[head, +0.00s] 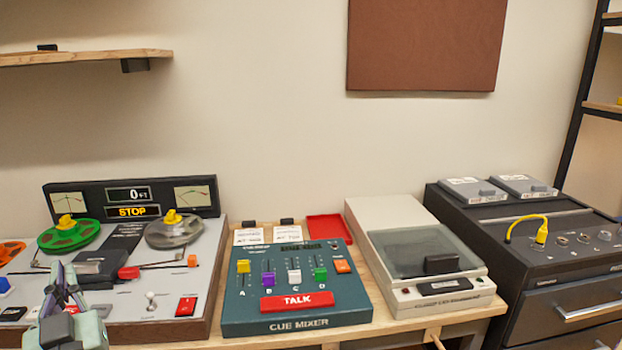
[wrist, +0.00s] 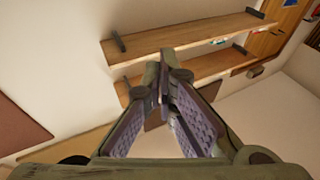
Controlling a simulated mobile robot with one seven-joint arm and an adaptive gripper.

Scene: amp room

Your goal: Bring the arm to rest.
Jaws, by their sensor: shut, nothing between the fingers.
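My gripper (head: 66,268) shows at the lower left of the head view, in front of the left part of the tape machine (head: 160,303). Its fingers point up and their tips meet, with nothing between them. In the wrist view my gripper (wrist: 163,75) is also shut and empty, with wooden wall shelves (wrist: 190,50) behind the fingertips. Most of my arm is out of the head view. I cannot tell how far the gripper stands from the tape machine.
The cue mixer (head: 295,322) stands right of the tape machine on the wooden bench (head: 415,333). Further right are a grey unit with a dark lid (head: 480,285) and a black cabinet (head: 565,275) with a yellow cable (head: 527,219). A wall shelf (head: 85,57) juts out at upper left.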

